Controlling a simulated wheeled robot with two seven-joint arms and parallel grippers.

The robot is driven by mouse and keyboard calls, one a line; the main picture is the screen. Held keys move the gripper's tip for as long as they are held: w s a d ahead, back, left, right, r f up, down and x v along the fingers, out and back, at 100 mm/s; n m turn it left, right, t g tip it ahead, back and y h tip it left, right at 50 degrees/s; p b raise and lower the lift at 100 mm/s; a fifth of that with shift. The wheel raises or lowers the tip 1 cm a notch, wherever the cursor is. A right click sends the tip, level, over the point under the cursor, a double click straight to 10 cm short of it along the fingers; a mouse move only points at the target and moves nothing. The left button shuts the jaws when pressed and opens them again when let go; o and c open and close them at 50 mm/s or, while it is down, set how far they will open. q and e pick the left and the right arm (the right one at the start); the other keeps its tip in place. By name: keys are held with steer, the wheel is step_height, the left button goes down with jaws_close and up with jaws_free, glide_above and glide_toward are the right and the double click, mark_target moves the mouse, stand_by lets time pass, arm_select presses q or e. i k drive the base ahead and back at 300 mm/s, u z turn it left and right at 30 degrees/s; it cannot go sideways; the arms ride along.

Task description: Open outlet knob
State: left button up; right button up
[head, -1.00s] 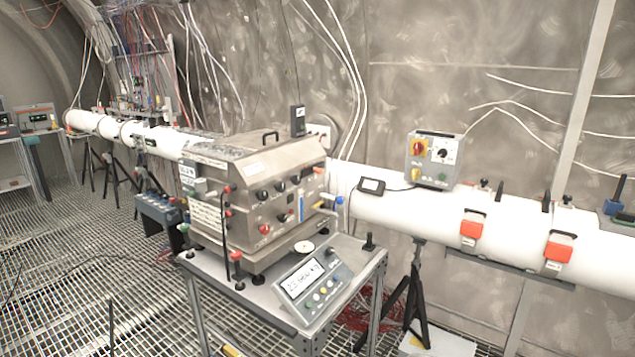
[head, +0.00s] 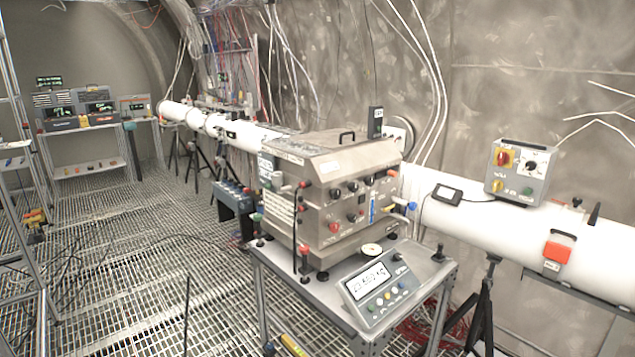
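A steel box-shaped machine (head: 350,205) stands on a metal cart in the middle of the head view. Its front panel has several black and red knobs, such as a black knob (head: 353,187) and a red knob (head: 334,227). A blue-tipped fitting (head: 411,206) sticks out at its right side, beside a yellow part. The labels are too small to read, so I cannot tell which knob is the outlet knob. Neither of my grippers is in view.
The cart (head: 318,298) carries a display unit (head: 375,287) in front of the machine. A white pipe (head: 500,217) runs along the wall behind, with a grey control box (head: 521,172) on it. Shelving (head: 20,180) stands at the left. The grating floor (head: 140,270) between is mostly open, with some cables.

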mark_target(353, 188)
steer(key=u, duration=0.05)
steer(key=k, duration=0.55)
steer(key=z, duration=0.9)
steer(key=i, duration=1.6)
steer(key=u, duration=0.8)
